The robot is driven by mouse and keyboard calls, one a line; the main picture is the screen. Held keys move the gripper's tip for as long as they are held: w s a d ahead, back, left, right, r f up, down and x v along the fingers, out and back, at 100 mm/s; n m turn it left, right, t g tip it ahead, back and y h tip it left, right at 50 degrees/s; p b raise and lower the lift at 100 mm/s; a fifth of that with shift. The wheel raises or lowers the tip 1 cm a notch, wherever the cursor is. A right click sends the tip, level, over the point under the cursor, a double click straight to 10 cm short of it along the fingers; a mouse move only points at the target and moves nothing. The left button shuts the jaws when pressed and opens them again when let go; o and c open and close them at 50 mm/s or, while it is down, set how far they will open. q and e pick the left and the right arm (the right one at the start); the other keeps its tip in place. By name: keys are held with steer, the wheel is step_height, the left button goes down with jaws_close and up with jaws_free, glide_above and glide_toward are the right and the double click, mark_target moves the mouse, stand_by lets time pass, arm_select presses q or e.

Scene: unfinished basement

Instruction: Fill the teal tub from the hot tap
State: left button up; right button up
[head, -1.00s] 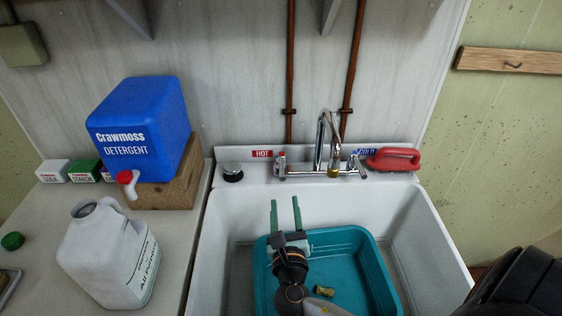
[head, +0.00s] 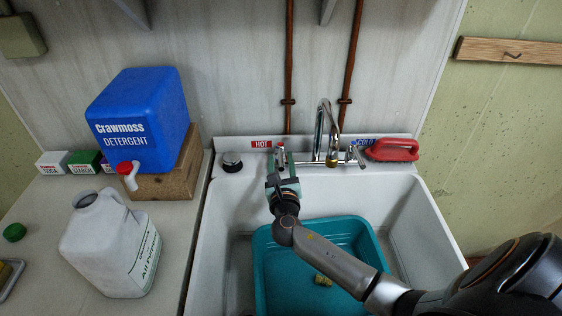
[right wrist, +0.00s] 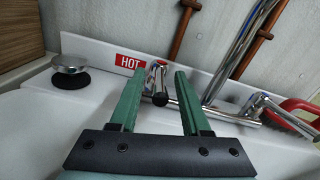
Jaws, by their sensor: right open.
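The teal tub (head: 262,275) sits in the white sink, partly hidden behind my right arm. No running water shows at the chrome spout (head: 322,118), which curves above the sink behind the tub. The hot tap handle (head: 281,149), with a red mark, is by the red HOT label (head: 261,144). My right gripper (head: 281,172) is open just in front of it. In the right wrist view, the hot tap handle (right wrist: 159,92) appears between the open green fingers of the gripper (right wrist: 158,80); I cannot tell whether they touch it. My left gripper is out of view.
A brass piece (head: 322,280) lies in the tub. A black-and-chrome stopper (head: 231,162) and red-handled brush (head: 392,149) sit on the sink ledge. The cold handle (head: 355,154) is right of the spout. A blue detergent container (head: 140,115) and white jug (head: 105,250) stand on the left counter.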

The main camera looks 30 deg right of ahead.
jaws_close()
stand_by(0.3)
stand_by(1.1)
